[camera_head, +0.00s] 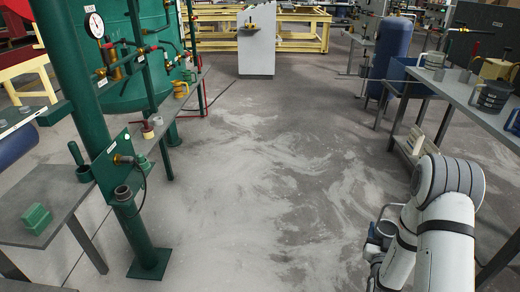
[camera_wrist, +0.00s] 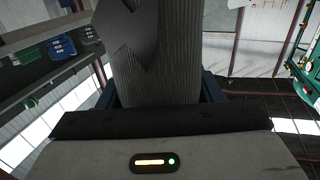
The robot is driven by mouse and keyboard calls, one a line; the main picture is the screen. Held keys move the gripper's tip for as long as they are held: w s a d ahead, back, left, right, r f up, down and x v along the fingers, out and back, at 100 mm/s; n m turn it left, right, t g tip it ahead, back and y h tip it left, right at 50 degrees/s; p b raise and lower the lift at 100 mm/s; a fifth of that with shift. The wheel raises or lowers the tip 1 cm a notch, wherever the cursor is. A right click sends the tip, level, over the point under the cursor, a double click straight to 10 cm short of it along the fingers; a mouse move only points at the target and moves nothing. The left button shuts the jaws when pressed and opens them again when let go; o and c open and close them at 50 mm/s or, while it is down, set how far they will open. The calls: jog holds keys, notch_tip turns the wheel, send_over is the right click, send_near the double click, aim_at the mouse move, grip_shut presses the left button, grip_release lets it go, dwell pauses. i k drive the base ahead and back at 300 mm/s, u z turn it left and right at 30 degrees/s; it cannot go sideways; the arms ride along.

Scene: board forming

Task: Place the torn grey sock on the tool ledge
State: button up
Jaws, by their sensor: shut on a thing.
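A grey ribbed piece of cloth, which looks like the grey sock (camera_wrist: 160,45), fills the upper middle of the wrist view. It is between the dark blue fingers of my gripper (camera_wrist: 160,92), which is shut on it. A notch or fold shows along its upper left; I cannot tell if this is the tear. The sock is not clear in the head view, where my arm is at the lower right. A narrow green-framed shelf (camera_head: 188,92) is at left and a pale stand with a small ledge (camera_head: 249,29) is at the back; I cannot tell which is the tool ledge.
A grey workbench (camera_head: 455,88) with grey pots and clamps runs along the right. A small grey table (camera_head: 55,190) with a green block (camera_head: 37,218) is at left by a green post. Yellow frames (camera_head: 220,38) are at the back. The middle floor is clear.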

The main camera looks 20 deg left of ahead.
aim_at(51, 193)
jog(key=z, duration=0.15)
jog(key=i, duration=0.2)
jog(key=u, duration=2.95)
jog(key=i, duration=0.2)
jog(key=u, duration=0.05)
